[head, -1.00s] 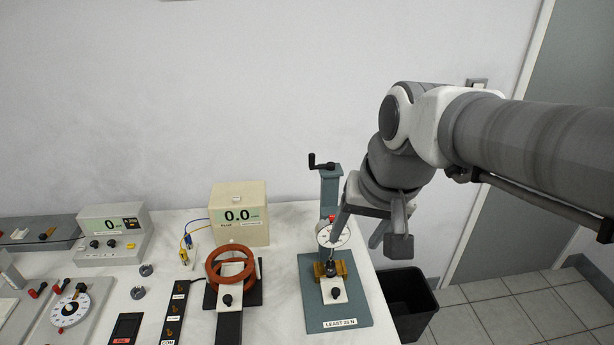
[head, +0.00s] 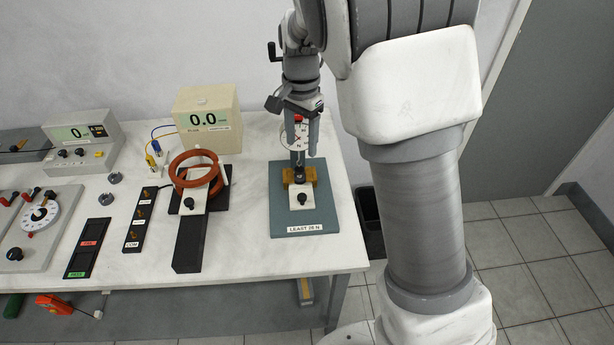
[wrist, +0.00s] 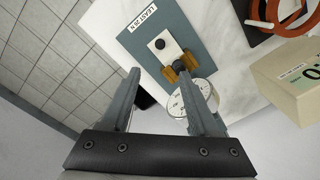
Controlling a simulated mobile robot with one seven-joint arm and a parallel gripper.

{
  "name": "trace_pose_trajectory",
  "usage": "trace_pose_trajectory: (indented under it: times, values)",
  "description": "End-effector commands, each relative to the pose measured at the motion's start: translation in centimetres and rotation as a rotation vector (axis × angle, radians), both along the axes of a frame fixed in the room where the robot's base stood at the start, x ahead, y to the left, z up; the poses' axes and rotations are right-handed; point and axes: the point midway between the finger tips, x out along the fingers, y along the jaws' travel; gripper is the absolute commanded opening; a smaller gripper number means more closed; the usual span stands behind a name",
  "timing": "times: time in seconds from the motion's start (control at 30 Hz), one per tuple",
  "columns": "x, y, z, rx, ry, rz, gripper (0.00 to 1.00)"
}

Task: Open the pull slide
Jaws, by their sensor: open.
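The plate also shows in the wrist view (wrist: 167,52), beyond my fingertips. My gripper (head: 303,152) points down over the stand, in front of its round dial (head: 284,140), which it partly hides.
A dark bin (head: 369,222) stands beyond the bench's right edge.

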Motion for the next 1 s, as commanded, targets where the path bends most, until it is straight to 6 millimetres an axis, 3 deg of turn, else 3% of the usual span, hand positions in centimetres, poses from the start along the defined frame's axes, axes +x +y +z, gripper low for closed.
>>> trace_pose_trajectory:
  times: [0.27, 0.8, 1.0]
  values:
    - [0.3, 0.3, -2.3, -0.009, 0.011, -0.012, 0.61]
    - [0.2, 0.2, -13.7, -0.009, 0.011, -0.012, 0.61]
    - [0.3, 0.2, -16.8, -0.009, 0.009, -0.012, 0.61]
